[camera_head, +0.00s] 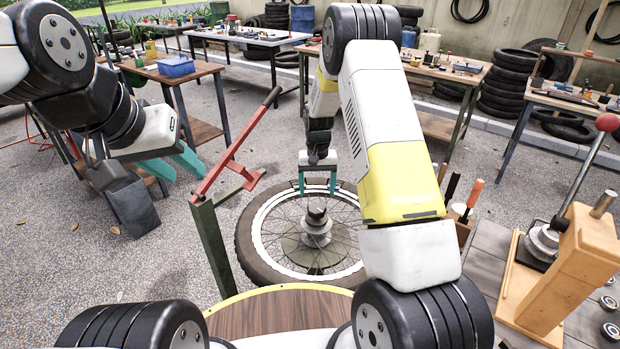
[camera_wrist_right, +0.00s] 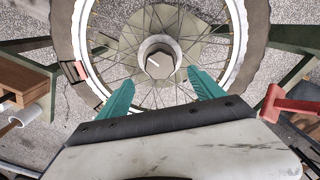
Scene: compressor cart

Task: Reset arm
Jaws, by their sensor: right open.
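My right gripper (camera_head: 318,190) is open and empty, pointing down above the hub (camera_head: 316,228) of a spoked wheel. In the right wrist view, its teal fingers (camera_wrist_right: 160,78) are spread, with the metal hub (camera_wrist_right: 159,60) between and beyond them. The wheel (camera_head: 248,245) lies flat, with a dark tyre and pale rim; my right arm hides part of its right side. My left gripper (camera_head: 187,173) is at the left, its teal fingers apart and nothing visible between them. It is raised, near the red lever.
A red lever (camera_head: 230,150) on a green post (camera_head: 212,245) stands left of the wheel. A wooden stand with a red-knobbed lever (camera_head: 585,165) is at the right. Workbenches, a blue bin (camera_head: 176,67) and stacked tyres (camera_head: 505,85) are behind. Open paving lies at the left.

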